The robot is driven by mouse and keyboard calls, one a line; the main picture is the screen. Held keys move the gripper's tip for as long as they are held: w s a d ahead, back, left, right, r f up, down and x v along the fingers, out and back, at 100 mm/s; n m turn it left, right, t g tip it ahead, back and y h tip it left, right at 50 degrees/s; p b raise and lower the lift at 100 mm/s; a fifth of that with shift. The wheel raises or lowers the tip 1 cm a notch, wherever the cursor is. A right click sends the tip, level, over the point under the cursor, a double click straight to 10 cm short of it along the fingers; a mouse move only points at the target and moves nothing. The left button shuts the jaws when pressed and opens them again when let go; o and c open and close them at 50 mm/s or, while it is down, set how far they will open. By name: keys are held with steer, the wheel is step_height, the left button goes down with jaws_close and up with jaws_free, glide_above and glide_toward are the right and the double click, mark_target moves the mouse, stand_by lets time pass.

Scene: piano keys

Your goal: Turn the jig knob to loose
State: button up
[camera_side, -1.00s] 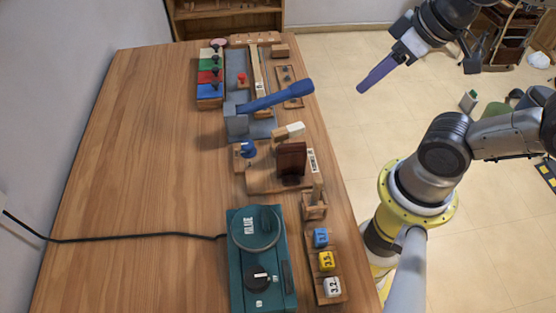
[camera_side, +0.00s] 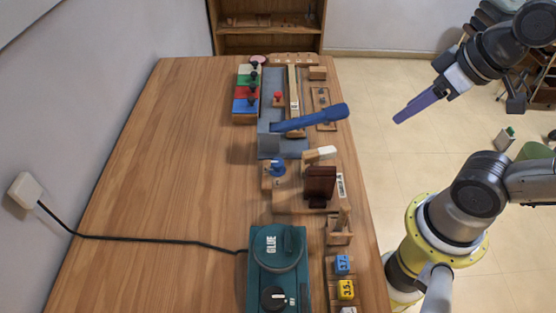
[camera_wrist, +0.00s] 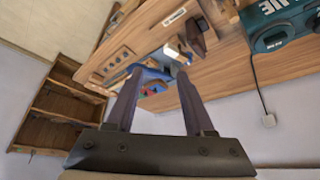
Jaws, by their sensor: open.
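A blue knob (camera_side: 277,168) sits on a small wooden block at the left end of the wooden jig (camera_side: 290,202). The jig carries a dark brown upright block (camera_side: 320,185) and a pale key-like piece (camera_side: 320,153). I cannot read the knob's setting. My gripper (camera_side: 399,119) is in the air to the right of the table, well apart from the knob, with nothing in it. In the wrist view my gripper (camera_wrist: 159,74) has its two dark fingers spread, and the table with its tools shows beyond them. The blue knob is not clear there.
A blue-handled lever (camera_side: 318,118) on a grey press stands behind the jig. A teal glue unit (camera_side: 277,285) is in front, with a black cord to the wall. Numbered blocks (camera_side: 345,289) lie at the right edge.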

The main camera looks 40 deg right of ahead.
steer(key=shift+o, duration=1.1)
steer(key=w+a+r+m, duration=0.1)
steer(key=w+r+m, duration=0.3)
steer(key=w, duration=0.3)
steer(key=g, duration=0.6)
glide_above(277, 162)
step_height(277, 162, down, 14)
steer(key=shift+m, duration=0.3)
step_height(277, 162, down, 13)
steer(key=shift+r, duration=0.1)
steer(key=shift+c, duration=0.4)
jaws_close()
